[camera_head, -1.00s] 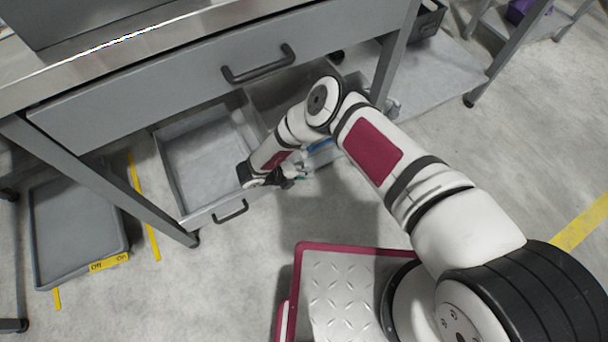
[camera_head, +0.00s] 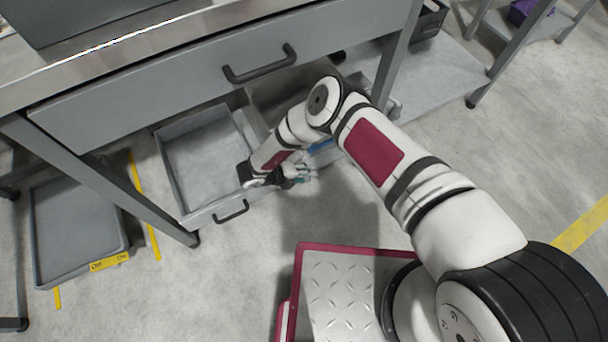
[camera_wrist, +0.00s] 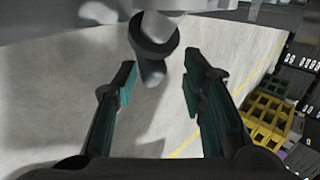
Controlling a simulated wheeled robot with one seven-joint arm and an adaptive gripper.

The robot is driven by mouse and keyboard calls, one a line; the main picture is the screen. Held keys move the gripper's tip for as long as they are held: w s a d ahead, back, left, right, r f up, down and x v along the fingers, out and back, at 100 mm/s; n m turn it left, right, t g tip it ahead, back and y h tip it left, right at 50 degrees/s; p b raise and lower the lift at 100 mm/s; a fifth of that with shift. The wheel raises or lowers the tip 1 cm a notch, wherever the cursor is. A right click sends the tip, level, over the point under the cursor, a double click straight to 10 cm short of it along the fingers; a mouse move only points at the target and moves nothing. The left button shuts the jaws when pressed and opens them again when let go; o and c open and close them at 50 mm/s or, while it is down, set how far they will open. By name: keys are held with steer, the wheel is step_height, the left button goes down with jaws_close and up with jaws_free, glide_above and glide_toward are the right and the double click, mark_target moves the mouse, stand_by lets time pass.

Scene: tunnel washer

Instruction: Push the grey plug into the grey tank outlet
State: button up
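In the wrist view a grey pipe end with a dark round rim (camera_wrist: 140,36), which looks like the tank outlet, hangs at the top centre. A lighter grey rounded piece (camera_wrist: 152,73), which looks like the plug, shows at the rim's lower side; I cannot tell how deep it sits. My gripper (camera_wrist: 159,78) is open, its two dark fingers with teal pads apart on either side below the rim. No contact shows. In the head view my gripper (camera_head: 305,175) is low beside the open drawer, and the plug and outlet cannot be made out.
An open grey drawer (camera_head: 231,211) with a black handle stands left of my gripper. A table with a closed drawer (camera_head: 180,85) is above, its legs close by. A grey tray (camera_head: 80,230) lies at left. Yellow and green crates (camera_wrist: 268,115) show at right in the wrist view.

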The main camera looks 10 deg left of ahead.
steer(key=shift+w+r, duration=0.4)
steer(key=shift+w, duration=0.45)
steer(key=s+v, duration=0.1)
steer(key=v, duration=0.7)
steer(key=shift+s+f, duration=0.35)
steer(key=shift+f, duration=0.15)
